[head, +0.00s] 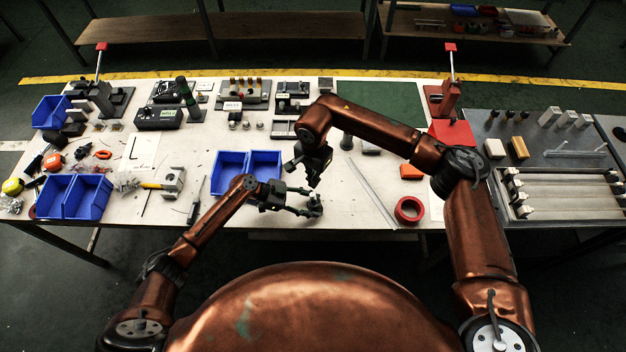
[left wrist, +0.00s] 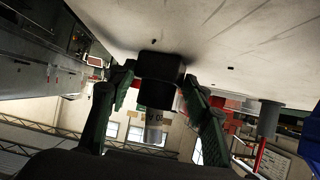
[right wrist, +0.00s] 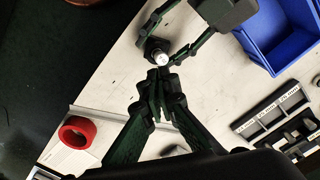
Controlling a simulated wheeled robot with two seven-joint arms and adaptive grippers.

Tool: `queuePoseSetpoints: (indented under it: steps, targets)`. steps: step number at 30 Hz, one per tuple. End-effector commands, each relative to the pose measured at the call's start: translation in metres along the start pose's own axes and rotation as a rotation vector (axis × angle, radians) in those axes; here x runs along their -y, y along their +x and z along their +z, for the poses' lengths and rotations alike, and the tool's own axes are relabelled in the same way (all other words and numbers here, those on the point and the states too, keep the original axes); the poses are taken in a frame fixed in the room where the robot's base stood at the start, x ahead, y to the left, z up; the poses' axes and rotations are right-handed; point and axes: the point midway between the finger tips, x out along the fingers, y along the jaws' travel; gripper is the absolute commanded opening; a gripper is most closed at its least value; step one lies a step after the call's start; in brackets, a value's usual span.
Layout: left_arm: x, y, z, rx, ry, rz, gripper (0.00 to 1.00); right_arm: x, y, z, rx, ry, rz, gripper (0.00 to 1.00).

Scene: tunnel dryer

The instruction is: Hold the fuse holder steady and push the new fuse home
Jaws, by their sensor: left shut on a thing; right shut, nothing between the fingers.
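My left gripper (head: 306,205) is shut on the black fuse holder (left wrist: 158,80), near the front edge of the table. In the left wrist view the holder sits between both fingertips. My right gripper (head: 313,182) is just above it, pointing down, shut and empty. In the right wrist view the closed right fingertips (right wrist: 160,80) are beside the fuse's pale, shiny end (right wrist: 159,57), which shows at the holder's mouth. I cannot tell whether the fingertips touch the fuse or how deep it sits.
Blue bins (head: 246,168) stand just behind my grippers. A red tape roll (head: 409,210) lies to the right near the front edge. A screwdriver (head: 194,209) lies to the left. Fixtures and trays line the back of the table.

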Motion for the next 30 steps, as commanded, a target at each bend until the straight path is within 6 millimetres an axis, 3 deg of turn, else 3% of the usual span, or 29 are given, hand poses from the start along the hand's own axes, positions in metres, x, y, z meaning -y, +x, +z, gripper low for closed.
queuePoseSetpoints:
  steps: [5, 18, 30]
  targets:
    - [0.0, 0.0, 0.0, 0.0, 0.0, 0.0, 0.23, 0.001, 0.008, 0.0, 0.001, 0.065, 0.001, 0.0]
    - [0.0, 0.0, 0.0, 0.0, 0.0, 0.0, 0.23, 0.001, 0.054, 0.0, 0.002, 0.064, 0.001, 0.0]
    - [0.0, 0.0, 0.0, 0.0, 0.0, 0.0, 0.23, 0.001, 0.062, -0.001, -0.001, 0.063, -0.001, 0.0]
